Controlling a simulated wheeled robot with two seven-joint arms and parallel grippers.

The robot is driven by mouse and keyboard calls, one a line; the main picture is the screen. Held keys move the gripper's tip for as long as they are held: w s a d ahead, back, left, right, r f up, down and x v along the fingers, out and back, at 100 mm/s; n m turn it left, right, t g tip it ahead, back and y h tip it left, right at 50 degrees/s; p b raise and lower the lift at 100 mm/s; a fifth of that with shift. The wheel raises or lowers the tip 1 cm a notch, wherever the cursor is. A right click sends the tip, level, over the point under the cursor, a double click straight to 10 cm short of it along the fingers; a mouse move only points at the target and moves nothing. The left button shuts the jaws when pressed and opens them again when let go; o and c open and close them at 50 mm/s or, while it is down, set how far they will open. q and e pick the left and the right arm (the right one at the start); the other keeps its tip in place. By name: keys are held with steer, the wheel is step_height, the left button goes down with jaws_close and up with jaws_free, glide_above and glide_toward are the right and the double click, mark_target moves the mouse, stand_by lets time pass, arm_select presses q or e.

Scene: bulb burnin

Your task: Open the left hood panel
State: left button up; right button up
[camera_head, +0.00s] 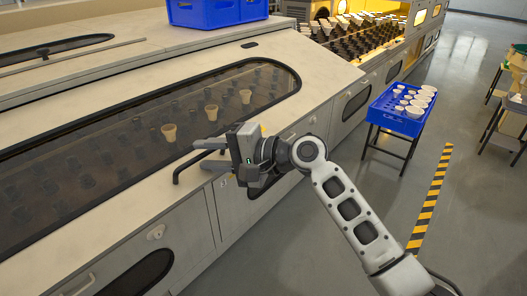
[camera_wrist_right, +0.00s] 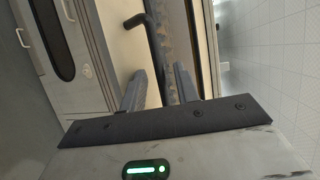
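The hood panel (camera_head: 330,72) is a long sloped cream cover with a dark see-through window, and it lies closed over rows of sockets. A black bar handle (camera_head: 181,168) stands off its lower front edge. My right gripper (camera_head: 205,153) is at this handle, with its fingers pointing left in the head view. In the right wrist view, the handle (camera_wrist_right: 157,45) runs between the two fingers (camera_wrist_right: 160,88). The fingers look spread, with a gap on the left finger's side; contact on the right side is unclear. My left gripper is out of view.
Pale bulbs (camera_head: 169,132) show behind the window. A blue crate (camera_head: 216,12) sits on top of the machine. A blue tray (camera_head: 383,112) of white cups stands on a stand at right. Striped floor tape (camera_head: 430,200) lies on open floor.

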arm_select(q)
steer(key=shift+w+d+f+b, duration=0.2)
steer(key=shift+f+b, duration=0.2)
steer(key=shift+b, duration=0.6)
arm_select(e)
steer(key=v, duration=1.5)
steer(key=shift+r, duration=0.2)
